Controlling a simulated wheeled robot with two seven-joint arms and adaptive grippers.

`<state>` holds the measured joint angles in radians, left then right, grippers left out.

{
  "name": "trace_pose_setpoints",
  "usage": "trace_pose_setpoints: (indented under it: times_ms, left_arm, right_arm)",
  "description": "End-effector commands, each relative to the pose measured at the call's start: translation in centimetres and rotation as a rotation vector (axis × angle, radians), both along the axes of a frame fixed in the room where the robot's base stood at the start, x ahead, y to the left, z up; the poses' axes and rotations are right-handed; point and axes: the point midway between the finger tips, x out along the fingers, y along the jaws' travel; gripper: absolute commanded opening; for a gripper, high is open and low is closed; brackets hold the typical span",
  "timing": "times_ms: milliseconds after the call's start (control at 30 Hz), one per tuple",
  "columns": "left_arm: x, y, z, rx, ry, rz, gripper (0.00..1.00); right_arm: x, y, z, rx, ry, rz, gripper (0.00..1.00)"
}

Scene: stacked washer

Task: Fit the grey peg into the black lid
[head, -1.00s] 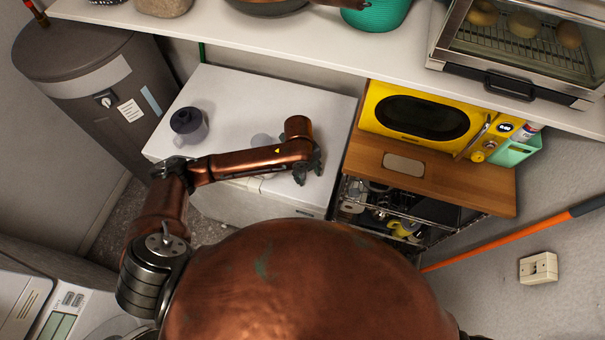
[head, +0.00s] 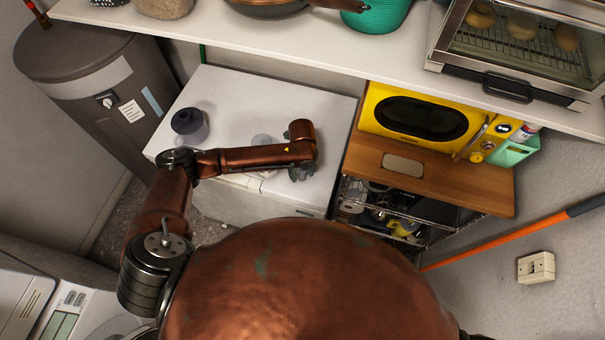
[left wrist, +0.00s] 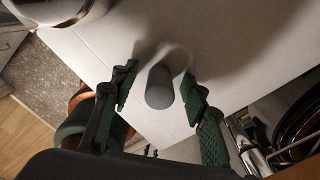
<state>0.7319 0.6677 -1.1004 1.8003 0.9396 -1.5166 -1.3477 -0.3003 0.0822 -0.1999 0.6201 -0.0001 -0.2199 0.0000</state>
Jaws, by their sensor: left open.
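My left gripper (head: 302,172) is over the front right part of the white appliance top, fingers pointing down. In the left wrist view the gripper (left wrist: 160,75) is open, its green-padded fingers either side of a grey peg (left wrist: 159,90). Gaps show between the peg and both fingers, so it is not held. The peg cannot be made out in the head view. My right gripper is not in view.
A pale round object (head: 262,140) is partly hidden behind my left forearm. The white top (head: 310,105) is clear behind my arm. A yellow microwave (head: 420,115) on a wooden board stands to the right. A white shelf (head: 300,45) runs across the back.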

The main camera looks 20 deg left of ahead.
Motion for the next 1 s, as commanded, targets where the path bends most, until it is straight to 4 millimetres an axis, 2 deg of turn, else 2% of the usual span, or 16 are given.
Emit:
trace_pose_setpoints:
  times_ms: [200, 733, 1000]
  left_arm:
    - [-0.02, -0.02, -0.08, 0.000, 0.000, 0.000, 0.41]
    - [-0.03, -0.02, -0.05, 0.000, 0.000, 0.000, 0.05]
    - [0.00, -0.03, 0.06, -0.001, -0.001, 0.000, 0.04]
  right_arm:
    - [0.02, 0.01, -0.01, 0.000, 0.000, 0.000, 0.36]
    - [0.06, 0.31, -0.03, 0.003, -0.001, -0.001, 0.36]
    - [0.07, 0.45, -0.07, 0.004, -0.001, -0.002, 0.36]
